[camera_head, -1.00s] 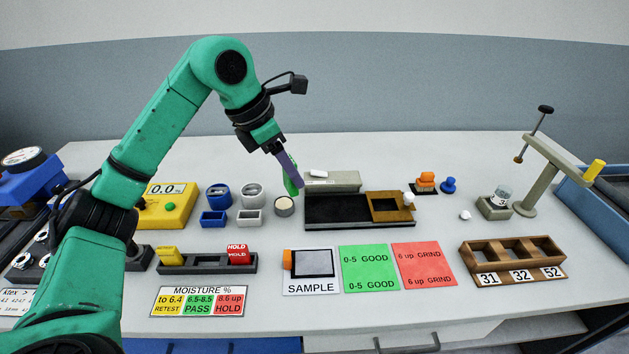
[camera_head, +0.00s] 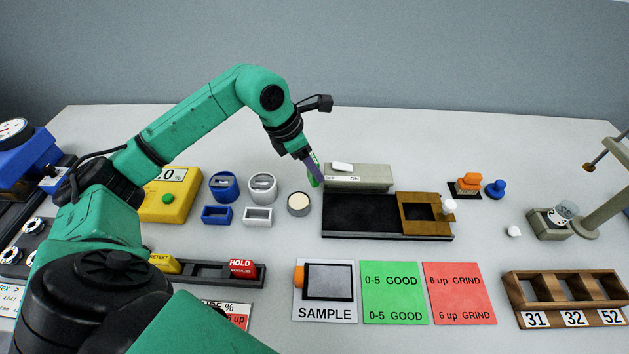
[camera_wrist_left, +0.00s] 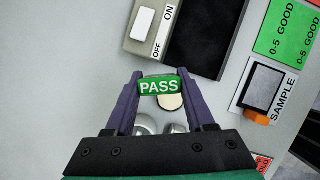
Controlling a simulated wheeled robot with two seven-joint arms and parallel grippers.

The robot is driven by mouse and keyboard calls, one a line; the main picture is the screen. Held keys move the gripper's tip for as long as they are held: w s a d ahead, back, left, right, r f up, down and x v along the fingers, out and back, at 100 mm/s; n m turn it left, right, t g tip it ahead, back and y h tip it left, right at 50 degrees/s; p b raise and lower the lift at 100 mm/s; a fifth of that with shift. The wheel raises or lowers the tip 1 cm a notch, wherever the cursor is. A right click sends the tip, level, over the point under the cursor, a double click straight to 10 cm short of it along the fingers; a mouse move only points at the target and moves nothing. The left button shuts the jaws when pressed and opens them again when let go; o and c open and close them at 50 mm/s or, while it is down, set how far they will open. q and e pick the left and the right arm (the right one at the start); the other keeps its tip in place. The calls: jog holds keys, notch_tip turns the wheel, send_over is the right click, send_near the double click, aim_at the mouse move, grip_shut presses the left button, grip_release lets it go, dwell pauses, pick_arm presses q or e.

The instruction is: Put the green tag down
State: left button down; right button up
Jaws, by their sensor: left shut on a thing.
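The green tag (camera_wrist_left: 159,87), lettered PASS, is gripped between the purple fingers of my left gripper (camera_wrist_left: 162,92) in the left wrist view. In the head view my left gripper (camera_head: 316,180) is shut on the tag (camera_head: 314,169), seen edge-on, near the left end of the grey switch box. The tag appears held above the table; its exact height is unclear. The tag rack (camera_head: 205,272) holds a yellow RETEST tag (camera_head: 163,262) and a red HOLD tag (camera_head: 242,269), with a gap between them. My right gripper is not in view.
The switch box (camera_head: 372,177) and dark tray (camera_head: 362,215) lie right of the gripper. A round cream-topped tin (camera_head: 299,203) and blue and white containers stand left. The SAMPLE card (camera_head: 325,315) and green and red cards (camera_head: 394,293) lie in front. My left arm hides part of the moisture card.

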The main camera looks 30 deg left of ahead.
aim_at(309, 179)
pick_arm(q)
notch_tip(309, 179, down, 6)
jog(key=shift+f+p, duration=0.1)
jog(key=shift+p, duration=0.4)
jog(key=shift+f, duration=0.25)
jog(key=shift+w, duration=0.1)
jog(key=shift+f, duration=0.2)
jog(key=shift+c, duration=1.3)
grip_release()
jog(key=shift+r, duration=0.1)
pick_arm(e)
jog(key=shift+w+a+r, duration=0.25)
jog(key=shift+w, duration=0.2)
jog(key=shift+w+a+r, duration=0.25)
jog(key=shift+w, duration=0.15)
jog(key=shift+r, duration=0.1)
